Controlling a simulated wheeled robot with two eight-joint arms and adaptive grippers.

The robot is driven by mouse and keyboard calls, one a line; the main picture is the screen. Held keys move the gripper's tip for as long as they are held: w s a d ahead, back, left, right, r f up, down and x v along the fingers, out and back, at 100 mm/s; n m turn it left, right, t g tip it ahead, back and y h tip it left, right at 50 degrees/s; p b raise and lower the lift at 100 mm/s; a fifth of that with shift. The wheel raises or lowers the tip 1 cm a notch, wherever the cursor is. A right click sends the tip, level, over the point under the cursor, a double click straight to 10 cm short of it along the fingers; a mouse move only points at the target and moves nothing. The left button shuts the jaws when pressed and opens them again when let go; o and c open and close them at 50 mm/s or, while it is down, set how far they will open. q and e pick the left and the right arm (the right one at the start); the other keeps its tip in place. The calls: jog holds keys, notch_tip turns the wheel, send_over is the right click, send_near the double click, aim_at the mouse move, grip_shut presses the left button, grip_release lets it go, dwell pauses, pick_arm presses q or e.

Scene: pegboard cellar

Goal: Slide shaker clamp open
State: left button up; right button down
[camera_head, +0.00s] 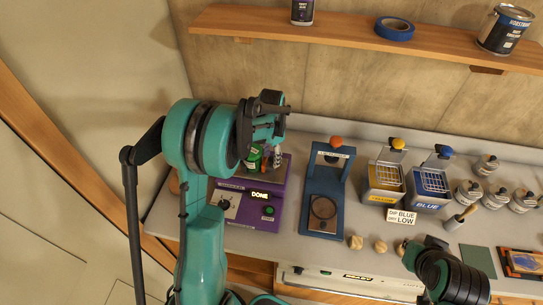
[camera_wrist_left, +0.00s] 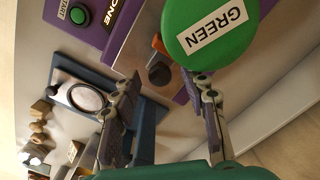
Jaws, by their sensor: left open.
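The purple paint shaker (camera_head: 232,207) stands at the left of the bench, its display reading DONE. A green can (camera_head: 253,157) is on it; its lid reads GREEN in the left wrist view (camera_wrist_left: 211,30). Beside the lid there is a black knob (camera_wrist_left: 159,75) with an orange part, perhaps the clamp's; I cannot tell the clamp's position. My left gripper (camera_head: 275,150) is above the back of the shaker. In the wrist view its fingers (camera_wrist_left: 165,105) are apart and empty, with the knob beyond the gap. My right arm shows at lower right, its fingers out of sight.
A blue press-like stand (camera_head: 315,205) is right of the shaker. Yellow (camera_head: 385,183) and blue (camera_head: 430,190) containers with wire baskets stand further right. A wooden shelf (camera_head: 340,36) spans the wall above.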

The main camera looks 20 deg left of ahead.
pick_arm(q)
jog(key=shift+c, duration=0.3)
grip_shut()
jog(key=shift+w+d+b, duration=0.15)
jog(key=shift+w+d, duration=0.15)
jog(key=shift+d, duration=0.75)
jog(key=shift+w+d+b, duration=0.15)
jog(key=shift+w+d, duration=0.1)
jog(key=shift+d, duration=0.8)
jog(key=shift+a, duration=0.1)
jog(key=shift+o, duration=0.3)
grip_release()
jog(key=shift+r, duration=0.1)
notch_tip(320, 180, up, 12)
